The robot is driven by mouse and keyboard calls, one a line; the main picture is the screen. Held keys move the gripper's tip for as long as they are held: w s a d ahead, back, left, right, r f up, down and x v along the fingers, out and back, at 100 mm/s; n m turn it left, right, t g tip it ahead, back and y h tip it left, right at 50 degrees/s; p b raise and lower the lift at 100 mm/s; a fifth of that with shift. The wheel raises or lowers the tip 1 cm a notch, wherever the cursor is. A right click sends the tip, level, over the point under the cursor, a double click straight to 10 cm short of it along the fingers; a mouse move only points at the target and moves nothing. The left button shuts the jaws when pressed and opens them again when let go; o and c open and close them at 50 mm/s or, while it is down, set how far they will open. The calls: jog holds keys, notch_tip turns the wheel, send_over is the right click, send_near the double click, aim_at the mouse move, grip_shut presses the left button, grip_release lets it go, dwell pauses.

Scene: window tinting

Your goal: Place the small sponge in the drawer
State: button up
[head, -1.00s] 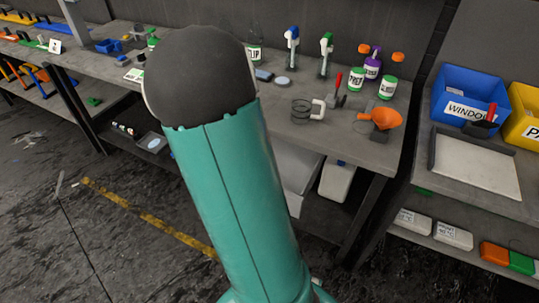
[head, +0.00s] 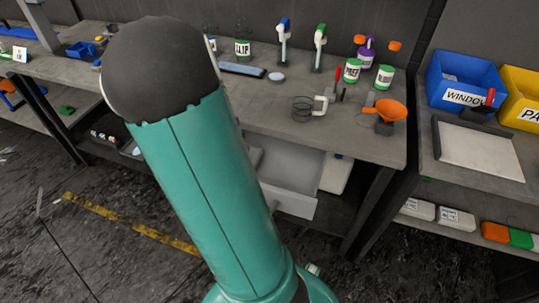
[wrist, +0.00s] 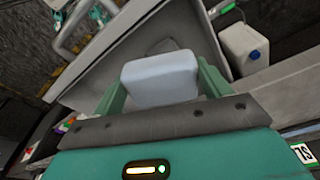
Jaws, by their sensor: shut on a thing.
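The small sponge, a pale blue-white block (wrist: 160,80), is in the wrist view. My gripper (wrist: 163,88) is shut on it, with a green finger at each side. The drawer stands open under the bench; its light front panel (head: 292,204) and part of its inside show in the head view. In the wrist view the drawer's pale inside (wrist: 190,25) lies beyond the sponge. I cannot tell the height of the sponge over it. My arm hides the gripper and sponge in the head view.
A white jug (head: 335,175) stands right of the drawer, also in the wrist view (wrist: 243,48). A blue bin (head: 465,82) is at right.

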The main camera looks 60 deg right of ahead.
jog(key=shift+s+r, duration=0.15)
jog(key=shift+s, duration=0.3)
jog(key=s+d+f, duration=0.4)
jog(key=s+d, duration=0.1)
jog(key=s, duration=0.1)
send_over(277, 172)
jog(key=f, duration=0.3)
jog(key=a+f, duration=0.1)
jog(key=f, duration=0.1)
jog(key=shift+w+f, duration=0.15)
jog(key=shift+d+f, duration=0.15)
jog(key=shift+f, duration=0.1)
jog(key=shift+s+f, duration=0.2)
jog(key=shift+f, duration=1.5)
jog(key=o, duration=1.3)
jog(key=shift+f, duration=0.1)
